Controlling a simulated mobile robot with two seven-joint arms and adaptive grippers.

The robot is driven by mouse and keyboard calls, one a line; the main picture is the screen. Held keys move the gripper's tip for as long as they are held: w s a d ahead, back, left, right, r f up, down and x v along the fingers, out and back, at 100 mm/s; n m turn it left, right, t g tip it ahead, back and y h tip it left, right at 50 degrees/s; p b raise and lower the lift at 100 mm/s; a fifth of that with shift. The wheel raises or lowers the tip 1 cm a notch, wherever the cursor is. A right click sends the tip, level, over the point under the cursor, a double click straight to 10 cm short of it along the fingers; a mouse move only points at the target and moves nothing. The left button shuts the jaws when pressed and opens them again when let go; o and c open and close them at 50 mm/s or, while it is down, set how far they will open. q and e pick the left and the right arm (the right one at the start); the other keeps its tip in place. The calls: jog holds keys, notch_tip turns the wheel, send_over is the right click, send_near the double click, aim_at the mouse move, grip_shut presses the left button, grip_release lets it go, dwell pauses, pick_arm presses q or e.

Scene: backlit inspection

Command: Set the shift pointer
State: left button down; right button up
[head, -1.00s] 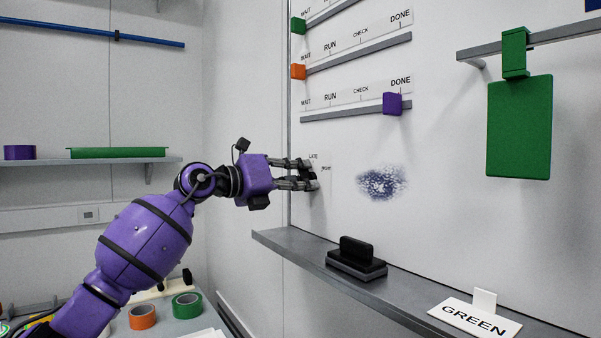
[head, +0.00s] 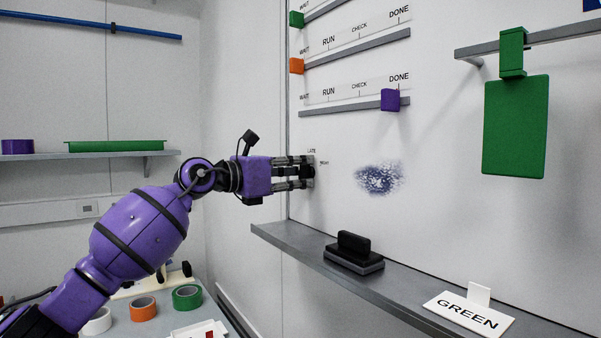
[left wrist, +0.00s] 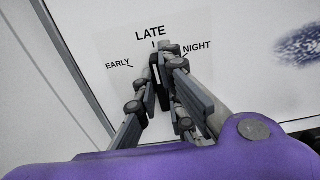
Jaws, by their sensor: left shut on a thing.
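The shift pointer (left wrist: 157,76) is a dark bar with a pale stripe, seen in the left wrist view between my finger pads. It sits on a dial plate (left wrist: 112,45) on the white wall, marked EARLY, LATE and NIGHT. The bar's visible end is just below the LATE tick and seems to point to it. My left gripper (head: 309,172) is shut on the pointer, its fingers close to the wall in the head view. The wrist view (left wrist: 157,85) shows one finger on each side of the bar. The fingers hide part of the pointer. My right gripper is not in view.
Slider rails with a purple block (head: 390,100) and others are above the dial. A blue smudge (head: 380,178) is to its right. Below, a grey ledge (head: 290,240) holds a black eraser-like block (head: 354,248) and a GREEN sign (head: 467,312). A green panel (head: 515,125) hangs at right.

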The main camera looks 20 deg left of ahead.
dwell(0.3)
pick_arm(q)
jog(key=c, duration=1.9)
grip_release()
jog(key=shift+o, duration=0.2)
jog(key=v, duration=1.2)
jog(key=shift+a, duration=0.1)
